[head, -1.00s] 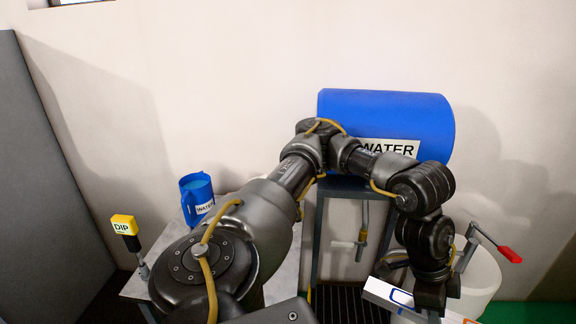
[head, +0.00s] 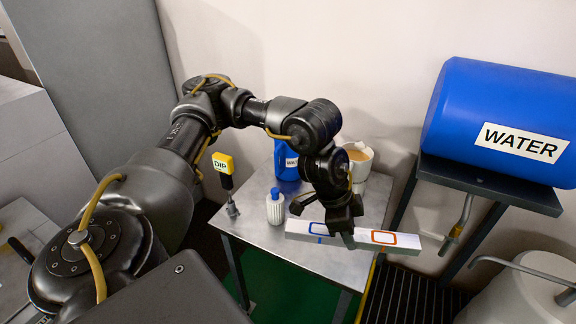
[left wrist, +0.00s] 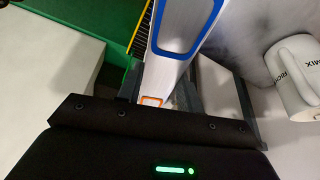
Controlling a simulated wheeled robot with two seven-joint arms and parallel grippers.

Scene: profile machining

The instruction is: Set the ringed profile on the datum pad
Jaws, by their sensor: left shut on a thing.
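A long white bar, the profile (head: 405,242), carries a blue outlined ring towards its left end and an orange one towards its right. My left gripper (head: 343,232) is shut on it between the two rings and holds it roughly level, apparently above the small metal table. In the left wrist view the profile (left wrist: 165,76) runs up from the gripper body, with the orange ring near the gripper and the blue one farther up. My right gripper is not in view. I cannot make out a datum pad.
The metal table (head: 258,233) bears a blue jug (head: 287,160), a white bottle with a blue cap (head: 275,207) and a pale jug (head: 357,163). A blue WATER drum (head: 500,115) rests on a stand at right.

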